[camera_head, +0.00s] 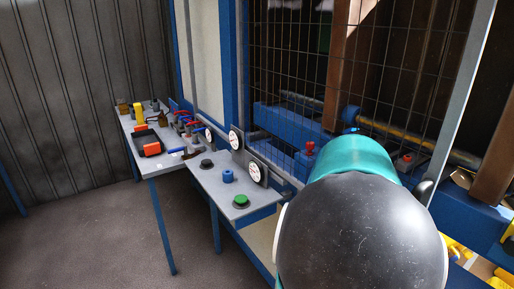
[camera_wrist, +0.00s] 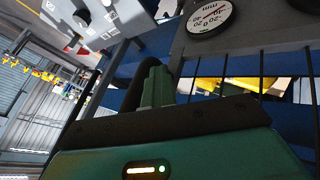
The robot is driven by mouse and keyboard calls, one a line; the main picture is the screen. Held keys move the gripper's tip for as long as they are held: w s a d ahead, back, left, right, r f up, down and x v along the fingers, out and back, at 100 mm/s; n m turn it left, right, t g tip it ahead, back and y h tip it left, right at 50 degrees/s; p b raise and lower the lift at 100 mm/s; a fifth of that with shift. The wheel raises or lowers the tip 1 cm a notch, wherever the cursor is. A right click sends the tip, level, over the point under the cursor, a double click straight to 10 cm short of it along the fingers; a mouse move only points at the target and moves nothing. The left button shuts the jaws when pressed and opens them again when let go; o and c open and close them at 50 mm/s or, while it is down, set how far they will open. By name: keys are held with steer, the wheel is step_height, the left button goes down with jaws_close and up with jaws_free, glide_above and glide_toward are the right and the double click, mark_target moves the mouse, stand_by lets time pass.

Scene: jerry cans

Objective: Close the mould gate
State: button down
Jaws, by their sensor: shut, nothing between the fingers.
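The mould gate (camera_head: 290,75) is a dark wire-mesh panel in the head view, in front of the blue and brown machine. A pale grey upright (camera_head: 462,105) stands at the mesh's right side; whether the gate is fully shut I cannot tell. A small dark handle-like part (camera_head: 422,190) shows beside my arm. My teal and black arm covers the lower middle and hides my gripper there. In the wrist view my gripper's green fingers (camera_wrist: 157,86) are together and empty, close to a dark curved bar (camera_wrist: 178,62). Thin dark mesh bars (camera_wrist: 262,70) stand to their right.
A control panel (camera_head: 232,190) with a green button (camera_head: 240,201) and dial gauges (camera_head: 257,174) stands left of my arm. One gauge (camera_wrist: 209,16) is close above the fingers in the wrist view. A table (camera_head: 150,167) with tools stands farther left. Floor at lower left is clear.

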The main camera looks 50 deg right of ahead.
steer(key=s+a, duration=0.2)
steer(key=s, duration=0.8)
steer(key=s+a, duration=0.2)
steer(key=s, duration=0.8)
steer(key=shift+s+a, duration=0.15)
steer(key=shift+a, duration=0.1)
steer(key=w+r, duration=0.8)
steer(key=w, duration=0.1)
steer(key=shift+w, duration=0.15)
